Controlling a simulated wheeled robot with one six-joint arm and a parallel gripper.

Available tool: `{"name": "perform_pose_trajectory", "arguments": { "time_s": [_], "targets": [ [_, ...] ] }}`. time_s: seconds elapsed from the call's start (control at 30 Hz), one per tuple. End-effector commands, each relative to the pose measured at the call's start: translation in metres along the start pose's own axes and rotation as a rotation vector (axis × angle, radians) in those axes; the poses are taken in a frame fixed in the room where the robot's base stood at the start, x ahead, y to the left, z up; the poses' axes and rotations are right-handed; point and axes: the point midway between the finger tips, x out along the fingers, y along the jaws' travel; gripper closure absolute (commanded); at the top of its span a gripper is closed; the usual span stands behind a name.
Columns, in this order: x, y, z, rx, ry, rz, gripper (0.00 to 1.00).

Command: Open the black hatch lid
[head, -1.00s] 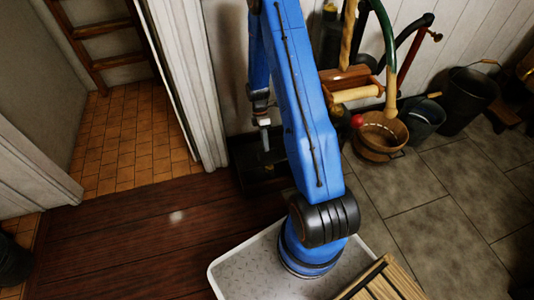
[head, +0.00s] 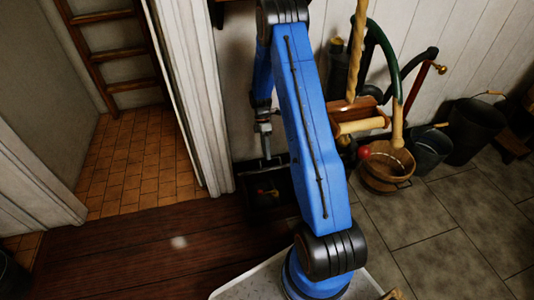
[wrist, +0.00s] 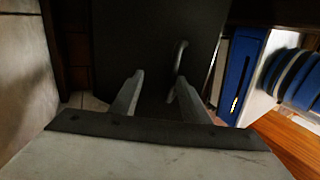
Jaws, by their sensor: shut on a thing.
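The black hatch lid (wrist: 130,40) fills the upper middle of the wrist view as a dark flat panel. Its curved metal handle (wrist: 180,53) reaches down toward the right fingertip. My gripper (wrist: 160,97) is at the handle and shut on it; the exact contact is hard to see. In the head view my gripper (head: 265,152) is small and sits over a low dark box (head: 288,203) against the wall. A small reddish thing shows inside the box. The lid is hard to make out there, and my blue arm hides part of the box.
A wooden bucket (head: 383,180) and dark pails (head: 478,128) stand right of my arm by the wall. A white door frame (head: 190,100) is close on the left, with a ladder (head: 105,50) beyond.

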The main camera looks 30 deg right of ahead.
Motion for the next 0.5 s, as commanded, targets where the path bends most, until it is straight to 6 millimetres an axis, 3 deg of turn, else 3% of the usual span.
{"name": "perform_pose_trajectory", "arguments": {
  "time_s": [0.03, 0.2, 0.23, 0.27, 0.5],
  "targets": [
    [0.0002, 0.0075, 0.0, 0.0, 0.0, 0.018, 0.98],
    [0.0004, 0.0075, 0.0, 0.0, 0.0, 0.018, 0.98],
    [0.0004, 0.0076, 0.0, 0.0, 0.0, 0.018, 0.63],
    [0.0003, 0.0076, 0.0, 0.0, 0.0, 0.018, 0.66],
    [-0.0001, 0.0069, 0.0, 0.0, 0.0, 0.018, 0.66]
  ]
}}
